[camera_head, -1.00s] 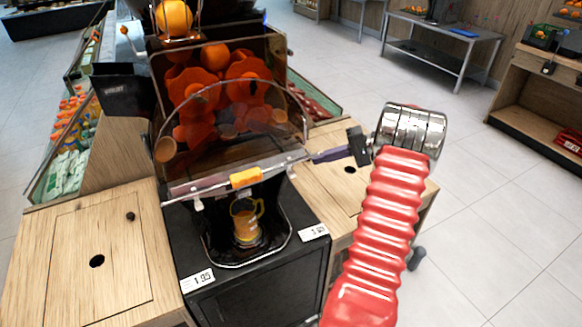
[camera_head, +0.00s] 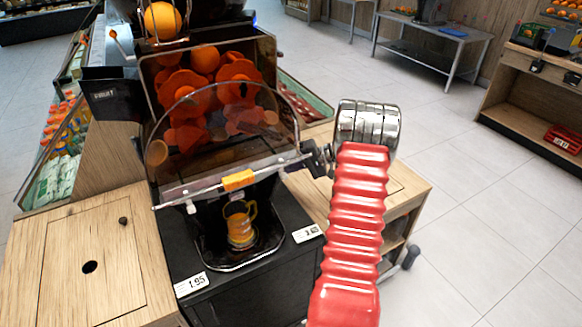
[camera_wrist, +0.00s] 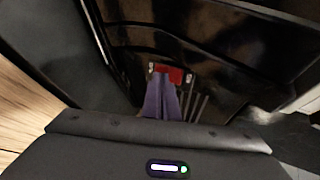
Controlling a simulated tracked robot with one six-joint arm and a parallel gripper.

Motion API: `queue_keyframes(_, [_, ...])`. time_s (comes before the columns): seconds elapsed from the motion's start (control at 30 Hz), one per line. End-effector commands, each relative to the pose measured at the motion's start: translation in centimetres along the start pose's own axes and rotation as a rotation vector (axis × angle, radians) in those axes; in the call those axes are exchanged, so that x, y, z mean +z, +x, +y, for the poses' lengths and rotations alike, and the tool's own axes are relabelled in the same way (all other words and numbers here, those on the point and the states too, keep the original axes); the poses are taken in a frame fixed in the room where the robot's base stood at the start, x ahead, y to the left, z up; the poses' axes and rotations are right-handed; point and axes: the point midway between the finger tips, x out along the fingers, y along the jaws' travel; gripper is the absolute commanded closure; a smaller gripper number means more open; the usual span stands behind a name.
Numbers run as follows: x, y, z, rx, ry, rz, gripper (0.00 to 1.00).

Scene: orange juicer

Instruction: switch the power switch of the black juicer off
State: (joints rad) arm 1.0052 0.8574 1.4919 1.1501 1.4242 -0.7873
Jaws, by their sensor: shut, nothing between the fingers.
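The black juicer (camera_head: 262,222) stands in the middle of the head view, with a clear cover over its orange drums. In the wrist view a red switch (camera_wrist: 176,72) sits on the juicer's dark side panel. The purple fingers of my gripper (camera_wrist: 161,77) are shut together and empty. Their tips overlap the left part of the red switch in the picture; I cannot tell whether they touch it. In the head view my gripper is at the juicer's right side, its fingertips hidden there. The switch is not visible in the head view, and its position cannot be told.
A jug (camera_head: 240,226) stands in the juicer's bay below a yellow label (camera_head: 238,180). Wooden counters flank the juicer, the left one (camera_head: 65,245) with a round hole. Open floor (camera_head: 480,225) lies to the right. An orange (camera_head: 162,20) sits on top.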

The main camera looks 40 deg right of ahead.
Motion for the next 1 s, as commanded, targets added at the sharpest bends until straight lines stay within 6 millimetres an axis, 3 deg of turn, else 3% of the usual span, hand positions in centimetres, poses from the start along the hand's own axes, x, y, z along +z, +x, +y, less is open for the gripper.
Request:
queue_keyframes(0.2, [0.0,1.4,0.1,0.001,0.000,0.000,1.00])
queue_keyframes(1.0, [0.0,1.9,0.2,-0.049,0.001,-0.001,1.00])
